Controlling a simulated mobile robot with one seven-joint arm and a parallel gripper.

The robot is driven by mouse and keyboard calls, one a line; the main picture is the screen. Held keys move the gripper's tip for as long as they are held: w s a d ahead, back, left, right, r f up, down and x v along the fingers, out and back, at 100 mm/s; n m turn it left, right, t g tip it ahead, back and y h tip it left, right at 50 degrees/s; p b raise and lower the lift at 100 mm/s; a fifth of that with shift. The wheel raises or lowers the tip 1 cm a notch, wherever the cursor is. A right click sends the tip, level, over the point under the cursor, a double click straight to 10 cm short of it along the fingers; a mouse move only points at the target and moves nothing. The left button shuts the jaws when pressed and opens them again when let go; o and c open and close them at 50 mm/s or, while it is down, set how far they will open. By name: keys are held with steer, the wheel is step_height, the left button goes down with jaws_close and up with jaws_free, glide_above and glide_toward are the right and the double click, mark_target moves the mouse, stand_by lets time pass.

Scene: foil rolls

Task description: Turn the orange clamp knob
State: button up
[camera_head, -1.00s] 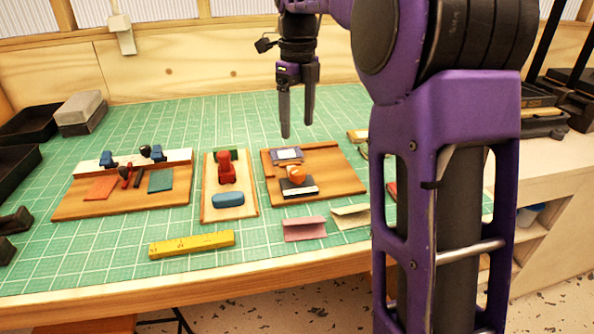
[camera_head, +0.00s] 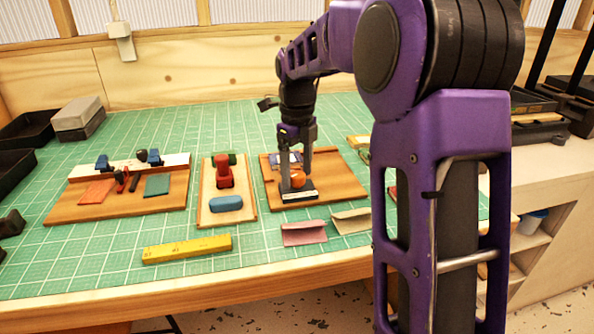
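The orange clamp knob (camera_head: 298,179) sits on a dark clamp block with a white front edge (camera_head: 300,196), on the right wooden board (camera_head: 343,184). My gripper (camera_head: 296,182) points down over this board, with its two fingers apart. One finger is left of the knob and partly in front of it; the other is at its right and a little behind. The fingertips are at about knob height. I cannot tell whether either finger touches the knob.
A red knob (camera_head: 224,172) and blue block (camera_head: 226,203) are on the middle board. The left board (camera_head: 115,207) holds several small parts. A yellow bar (camera_head: 187,249) and a pink folded card (camera_head: 303,233) lie in front. Green mat is clear between them.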

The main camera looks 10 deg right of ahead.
jaws_close()
steer(key=shift+r+n+p, duration=0.1)
steer(key=shift+n+p, duration=0.25)
steer(key=shift+n, duration=0.05)
steer(key=shift+r+n+p, duration=0.1)
steer(key=shift+n+p, duration=0.6)
steer(key=shift+n, duration=0.3)
steer(key=n+p, duration=0.1)
steer(key=n, duration=0.1)
steer(key=shift+n+p, duration=0.3)
steer(key=n+p, duration=0.3)
steer(key=n, duration=0.3)
steer(key=n+p, duration=0.2)
steer(key=n, duration=0.4)
steer(key=shift+n, duration=0.4)
steer(key=n+p, duration=0.1)
steer(key=n, duration=0.4)
steer(key=shift+n, duration=0.3)
